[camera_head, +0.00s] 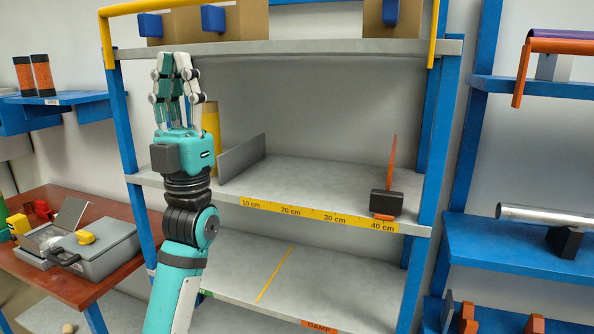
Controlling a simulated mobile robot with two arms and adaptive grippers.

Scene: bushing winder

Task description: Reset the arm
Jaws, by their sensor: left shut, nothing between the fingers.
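My left arm comes up from the bottom left with its teal and black left gripper (176,66) pointing upward. The gripper's fingers are close together and hold nothing. It is in front of the blue shelving rack, with its fingertips near the height of the top shelf (300,47). The palm hides part of a yellow cylinder (210,125) on the middle shelf (310,180). My right gripper is not in the picture.
A grey upright plate (242,158) and a black block with an orange handle (388,202) are on the middle shelf. A grey case (95,250) lies on the brown table at left. A metal tube (540,216) lies on the right rack. The middle shelf's centre is clear.

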